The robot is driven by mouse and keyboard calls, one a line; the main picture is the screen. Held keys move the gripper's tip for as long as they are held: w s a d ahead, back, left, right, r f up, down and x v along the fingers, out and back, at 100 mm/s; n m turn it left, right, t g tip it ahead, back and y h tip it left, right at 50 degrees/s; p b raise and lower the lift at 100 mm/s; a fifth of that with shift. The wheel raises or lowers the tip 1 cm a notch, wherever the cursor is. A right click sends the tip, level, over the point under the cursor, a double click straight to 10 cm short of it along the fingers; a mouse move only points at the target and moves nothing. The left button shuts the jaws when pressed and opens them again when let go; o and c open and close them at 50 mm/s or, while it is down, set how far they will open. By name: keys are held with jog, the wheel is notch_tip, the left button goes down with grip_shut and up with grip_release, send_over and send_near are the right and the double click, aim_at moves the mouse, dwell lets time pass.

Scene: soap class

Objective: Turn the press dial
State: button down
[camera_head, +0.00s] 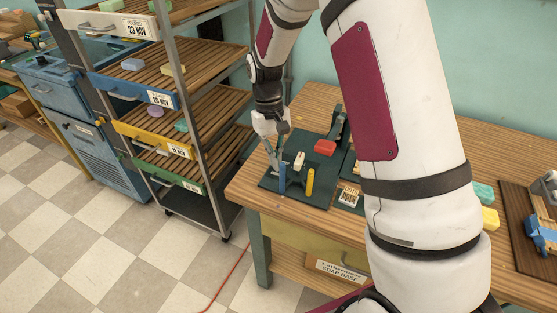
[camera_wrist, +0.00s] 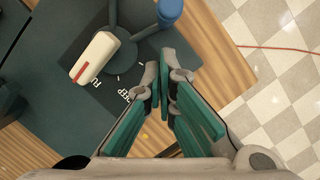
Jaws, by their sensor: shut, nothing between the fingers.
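The press dial (camera_wrist: 120,54) is a dark green hub with spokes, seen close up in the wrist view. A third spoke runs off the top edge. White lettering, partly hidden, is printed on the dark plate beside the hub.
A shelf rack (camera_head: 200,130) stands further left.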

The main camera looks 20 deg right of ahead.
jog(key=shift+s, duration=0.65)
